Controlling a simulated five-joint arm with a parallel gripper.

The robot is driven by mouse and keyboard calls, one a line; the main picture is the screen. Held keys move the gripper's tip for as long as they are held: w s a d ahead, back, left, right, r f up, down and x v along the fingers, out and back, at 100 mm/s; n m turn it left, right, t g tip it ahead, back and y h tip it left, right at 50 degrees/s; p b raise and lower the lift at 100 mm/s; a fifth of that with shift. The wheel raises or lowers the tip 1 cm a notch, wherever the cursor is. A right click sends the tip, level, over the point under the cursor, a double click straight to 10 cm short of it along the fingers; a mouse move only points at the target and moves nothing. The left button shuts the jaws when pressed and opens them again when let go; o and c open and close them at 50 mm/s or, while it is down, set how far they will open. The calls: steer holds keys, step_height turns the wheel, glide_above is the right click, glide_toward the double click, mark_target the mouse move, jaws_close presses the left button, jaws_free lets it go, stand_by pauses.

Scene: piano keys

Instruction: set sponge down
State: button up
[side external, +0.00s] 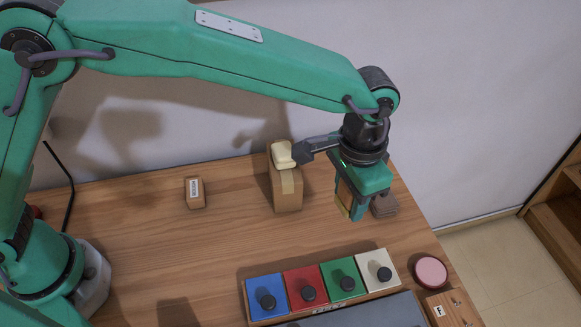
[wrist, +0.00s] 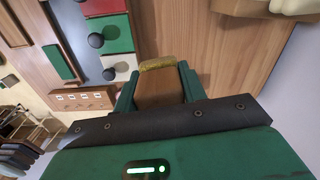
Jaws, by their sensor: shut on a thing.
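My gripper (side external: 352,210) hangs downward over the right part of the wooden table, its green jaws shut on the sponge. In the side view a yellowish face of the sponge (side external: 342,204) shows between the jaws. In the wrist view the sponge (wrist: 160,88) is a brown block with an olive-yellow strip at its far end, between both green fingers (wrist: 158,88). The sponge seems to be above the table, but its exact height cannot be told. Its underside is hidden.
A panel (side external: 322,299) with blue, red, green and white knobbed keys lies in front. A tan box (side external: 286,196) with a cream object (side external: 283,154) on top stands left of my gripper. A pink disc (side external: 431,271) is near the right edge.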

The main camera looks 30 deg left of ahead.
steer(key=s+a+m, duration=0.1)
steer(key=s+a, duration=0.4)
steer(key=s, duration=0.6)
steer(key=s+a+f, duration=0.1)
steer(key=s+a, duration=0.5)
steer(key=s, duration=0.5)
steer(key=shift+f+m, duration=0.25)
steer(key=shift+m, duration=0.15)
steer(key=shift+w+a, duration=0.1)
steer(key=shift+a, duration=0.05)
glide_above(251, 251)
step_height(251, 251, down, 7)
steer(key=shift+f, duration=2)
steer(key=shift+f, duration=0.15)
steer(key=o, duration=1)
steer(key=shift+c, duration=0.2)
